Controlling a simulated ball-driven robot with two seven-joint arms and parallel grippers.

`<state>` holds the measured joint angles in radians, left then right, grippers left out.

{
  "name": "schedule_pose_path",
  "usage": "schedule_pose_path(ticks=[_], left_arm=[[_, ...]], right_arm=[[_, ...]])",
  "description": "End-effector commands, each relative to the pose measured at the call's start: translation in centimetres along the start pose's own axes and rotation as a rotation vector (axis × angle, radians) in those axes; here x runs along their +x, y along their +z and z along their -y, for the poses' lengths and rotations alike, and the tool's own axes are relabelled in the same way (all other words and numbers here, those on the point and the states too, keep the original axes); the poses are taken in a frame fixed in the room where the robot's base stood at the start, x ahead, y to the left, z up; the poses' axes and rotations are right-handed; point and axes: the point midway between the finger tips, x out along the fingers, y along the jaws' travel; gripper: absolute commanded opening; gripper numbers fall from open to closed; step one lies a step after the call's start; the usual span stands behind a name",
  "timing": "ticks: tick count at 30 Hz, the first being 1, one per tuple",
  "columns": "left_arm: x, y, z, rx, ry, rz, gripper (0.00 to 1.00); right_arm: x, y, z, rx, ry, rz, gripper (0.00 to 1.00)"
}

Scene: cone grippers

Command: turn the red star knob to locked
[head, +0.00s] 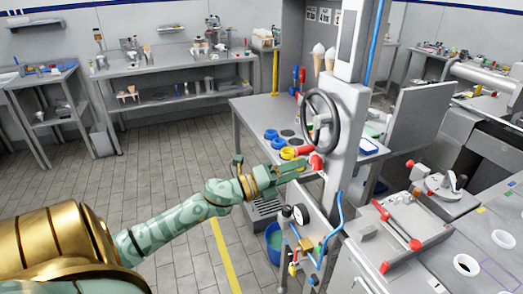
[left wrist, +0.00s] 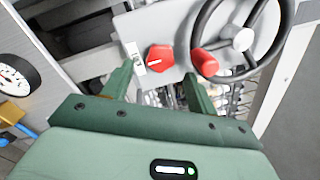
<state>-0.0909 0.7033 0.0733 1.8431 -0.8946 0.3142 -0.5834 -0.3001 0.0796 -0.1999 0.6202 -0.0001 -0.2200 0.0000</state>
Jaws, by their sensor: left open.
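The red star knob (left wrist: 160,58) sits on the pale grey machine panel in the left wrist view, with a white mark on its face. In the head view the knob (head: 317,162) shows small on the side of the column. My left gripper (left wrist: 160,80) is open, its two green fingers pointing at the panel with the knob ahead, between the fingertip lines. In the head view the left gripper (head: 300,172) is close in front of the knob. A small white label plate (left wrist: 133,58) is left of the knob; its print is unreadable. My right gripper is not seen.
A dial gauge (head: 301,214) and blue hose (head: 333,225) are below. A grey table (head: 255,112) with coloured rings is behind.

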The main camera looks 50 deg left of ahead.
Motion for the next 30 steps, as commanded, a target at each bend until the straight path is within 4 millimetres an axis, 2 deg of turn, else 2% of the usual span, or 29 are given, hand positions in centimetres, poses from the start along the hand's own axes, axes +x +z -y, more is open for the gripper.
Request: schedule_pose_path(ticks=[1,6,12,18,30], left_arm=[[-1.5,-0.2,-0.2,-0.004,0.005,-0.002,0.58],[-6.2,-0.1,-0.2,-0.002,0.004,-0.001,0.58],[-9.9,-0.1,-0.1,-0.001,0.002,0.000,0.58],[-11.3,0.0,0.0,0.001,0.001,0.000,0.58],[-11.3,0.0,0.0,0.001,0.000,0.000,0.58]], right_arm=[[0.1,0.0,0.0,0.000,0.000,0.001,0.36],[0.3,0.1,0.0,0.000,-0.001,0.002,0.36],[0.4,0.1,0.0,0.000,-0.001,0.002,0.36],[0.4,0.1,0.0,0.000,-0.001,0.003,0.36],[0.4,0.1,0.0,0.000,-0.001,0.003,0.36]])
